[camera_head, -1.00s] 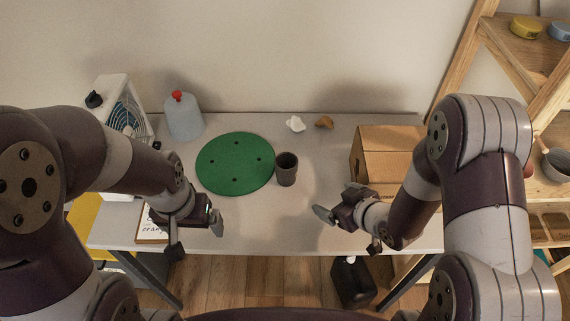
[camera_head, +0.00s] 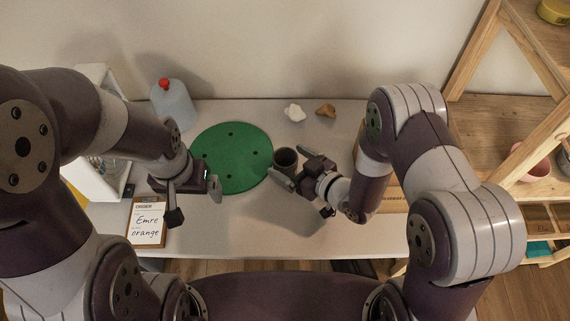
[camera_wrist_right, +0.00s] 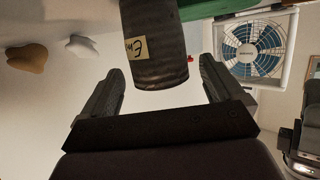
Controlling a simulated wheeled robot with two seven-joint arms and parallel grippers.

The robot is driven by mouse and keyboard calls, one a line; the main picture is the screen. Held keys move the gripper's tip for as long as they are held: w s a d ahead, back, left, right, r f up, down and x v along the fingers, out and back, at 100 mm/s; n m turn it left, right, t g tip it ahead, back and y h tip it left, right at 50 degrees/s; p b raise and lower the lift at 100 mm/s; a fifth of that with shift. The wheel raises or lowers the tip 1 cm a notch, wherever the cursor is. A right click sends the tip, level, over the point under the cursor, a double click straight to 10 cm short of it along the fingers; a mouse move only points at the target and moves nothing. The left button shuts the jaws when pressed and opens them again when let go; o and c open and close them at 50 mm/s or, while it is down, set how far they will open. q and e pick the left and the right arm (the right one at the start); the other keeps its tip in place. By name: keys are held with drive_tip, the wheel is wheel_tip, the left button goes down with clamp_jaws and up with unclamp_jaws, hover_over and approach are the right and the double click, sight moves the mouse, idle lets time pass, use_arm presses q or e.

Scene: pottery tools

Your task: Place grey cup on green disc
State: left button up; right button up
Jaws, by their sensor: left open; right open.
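The dark grey cup (camera_head: 286,158) stands upright on the table just beyond the right edge of the green disc (camera_head: 236,152). In the right wrist view the cup (camera_wrist_right: 154,45) lies ahead of and between the fingers, with a small tan label on its side; part of the green disc (camera_wrist_right: 232,38) shows beyond. My right gripper (camera_head: 290,172) is open, close to the cup's near right side; whether a finger touches it I cannot tell. My left gripper (camera_head: 212,184) is open and empty near the disc's lower left edge.
A grey bottle with a red cap (camera_head: 173,105) stands behind the disc. White (camera_head: 294,113) and brown (camera_head: 326,110) lumps lie at the back. An order card (camera_head: 148,222) lies front left. A fan (camera_wrist_right: 255,48) stands left; my right arm partly hides a cardboard box (camera_head: 392,200).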

sight(278, 155)
drive_tip(key=x, duration=0.4)
drive_tip(key=shift+a, duration=0.1)
drive_tip(key=shift+w, duration=0.1)
drive_tip(key=c, duration=1.2)
drive_tip(key=shift+o, duration=0.2)
